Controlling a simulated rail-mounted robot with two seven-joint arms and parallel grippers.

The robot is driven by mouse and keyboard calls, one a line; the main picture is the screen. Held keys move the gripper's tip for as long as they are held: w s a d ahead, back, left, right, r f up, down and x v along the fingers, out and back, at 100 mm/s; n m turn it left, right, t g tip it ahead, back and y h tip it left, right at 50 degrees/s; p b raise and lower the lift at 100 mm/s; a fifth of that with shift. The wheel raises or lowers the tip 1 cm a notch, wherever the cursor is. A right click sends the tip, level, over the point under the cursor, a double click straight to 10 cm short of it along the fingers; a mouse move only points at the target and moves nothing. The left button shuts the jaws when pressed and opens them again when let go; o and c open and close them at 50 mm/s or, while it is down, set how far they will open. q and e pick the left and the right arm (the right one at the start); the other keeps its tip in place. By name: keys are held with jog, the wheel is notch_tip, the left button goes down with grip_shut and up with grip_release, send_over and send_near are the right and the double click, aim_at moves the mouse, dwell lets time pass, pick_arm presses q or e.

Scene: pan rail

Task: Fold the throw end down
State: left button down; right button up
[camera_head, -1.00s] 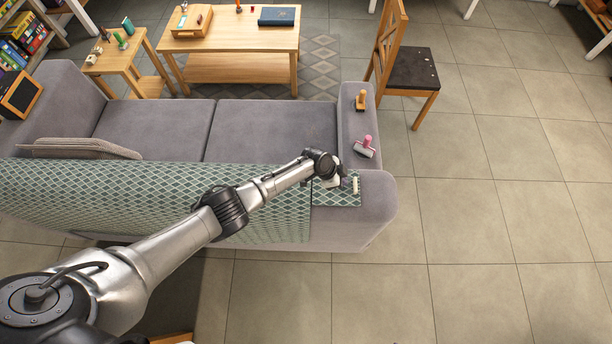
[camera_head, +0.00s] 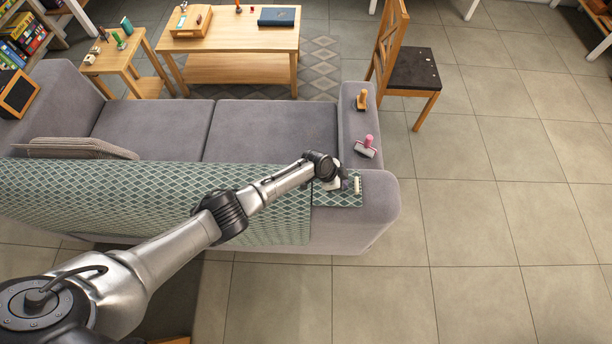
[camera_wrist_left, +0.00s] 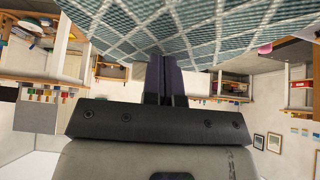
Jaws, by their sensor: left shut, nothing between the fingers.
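The green throw (camera_head: 120,195) with a pale diamond pattern lies along the sofa's back. Its end (camera_head: 335,199) lies at the right, by the sofa's corner, with a short pale strip (camera_head: 357,185) at its edge. My left gripper (camera_head: 342,184) is at this end, partly hidden by its own wrist. In the left wrist view its dark fingers (camera_wrist_left: 164,78) are closed together with nothing between them. The patterned cloth (camera_wrist_left: 190,25) fills the top of that view, close to the fingertips; I cannot tell if they touch. My right gripper is not in view.
The grey sofa (camera_head: 270,130) has a pink-handled tool (camera_head: 366,147) and an orange-handled tool (camera_head: 361,100) on its right arm. A striped cushion (camera_head: 75,148) lies at left. A wooden chair (camera_head: 393,60) stands behind. The floor at right is clear.

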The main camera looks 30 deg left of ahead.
pick_arm(q)
jog(key=shift+r, duration=0.2)
dwell(0.5)
jog(key=shift+r+p, duration=0.45)
notch_tip(320, 180, up, 7)
jog(key=p, duration=0.5)
dwell(0.4)
